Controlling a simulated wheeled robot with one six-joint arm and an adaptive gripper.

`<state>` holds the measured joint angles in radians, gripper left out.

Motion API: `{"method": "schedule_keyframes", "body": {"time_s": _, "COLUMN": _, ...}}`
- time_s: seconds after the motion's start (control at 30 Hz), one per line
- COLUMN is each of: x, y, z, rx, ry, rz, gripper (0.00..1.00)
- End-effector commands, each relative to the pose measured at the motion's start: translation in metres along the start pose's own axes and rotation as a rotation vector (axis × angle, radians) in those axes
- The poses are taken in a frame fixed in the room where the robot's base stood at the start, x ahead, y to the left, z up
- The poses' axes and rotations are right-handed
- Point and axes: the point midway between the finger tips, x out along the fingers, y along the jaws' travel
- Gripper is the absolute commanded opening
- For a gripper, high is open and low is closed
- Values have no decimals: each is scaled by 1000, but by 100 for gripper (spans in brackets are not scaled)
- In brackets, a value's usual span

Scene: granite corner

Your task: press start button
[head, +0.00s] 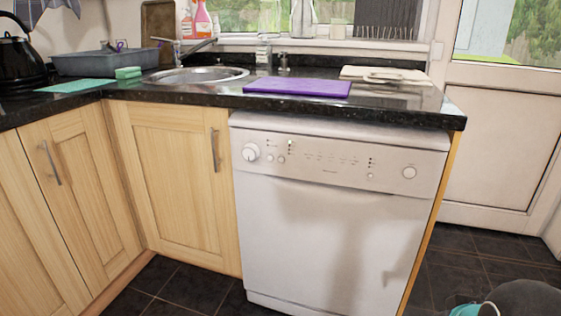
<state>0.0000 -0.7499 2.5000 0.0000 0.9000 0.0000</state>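A white dishwasher (335,225) stands under the dark counter in the middle of the head view, its door shut. Its control panel (330,158) runs along the top front. A large round dial (251,152) is at the panel's left, with two small round buttons (275,159) beside it. A single round button (409,172) is at the panel's right end, and a smaller one (369,176) lies left of it. The labels are too small to read, so I cannot tell which is the start button. My gripper is not in view. A blurred shadow falls on the door.
The black granite counter (200,98) overhangs the panel slightly. It bears a purple board (297,87), a sink (197,75) and a black kettle (18,60). Wooden cupboards (170,180) stand left.

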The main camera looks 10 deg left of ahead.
Motion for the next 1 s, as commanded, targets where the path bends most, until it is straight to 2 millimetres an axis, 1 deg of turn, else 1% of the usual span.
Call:
{"method": "schedule_keyframes", "body": {"time_s": 0.13, "x": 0, "y": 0, "z": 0, "rx": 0, "ry": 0, "rz": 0, "gripper": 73}}
{"method": "schedule_keyframes", "body": {"time_s": 0.17, "x": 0, "y": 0, "z": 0, "rx": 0, "ry": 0, "rz": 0, "gripper": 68}}
{"method": "schedule_keyframes", "body": {"time_s": 0.2, "x": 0, "y": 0, "z": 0, "rx": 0, "ry": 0, "rz": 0, "gripper": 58}}
{"method": "schedule_keyframes", "body": {"time_s": 0.27, "x": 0, "y": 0, "z": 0, "rx": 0, "ry": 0, "rz": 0, "gripper": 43}}
{"method": "schedule_keyframes", "body": {"time_s": 0.3, "x": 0, "y": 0, "z": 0, "rx": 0, "ry": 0, "rz": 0, "gripper": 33}}
{"method": "schedule_keyframes", "body": {"time_s": 0.37, "x": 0, "y": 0, "z": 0, "rx": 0, "ry": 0, "rz": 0, "gripper": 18}}
{"method": "schedule_keyframes", "body": {"time_s": 0.4, "x": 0, "y": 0, "z": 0, "rx": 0, "ry": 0, "rz": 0, "gripper": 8}}
{"method": "schedule_keyframes", "body": {"time_s": 0.43, "x": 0, "y": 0, "z": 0, "rx": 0, "ry": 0, "rz": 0, "gripper": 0}}
{"method": "schedule_keyframes", "body": {"time_s": 1.0, "x": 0, "y": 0, "z": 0, "rx": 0, "ry": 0, "rz": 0, "gripper": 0}}
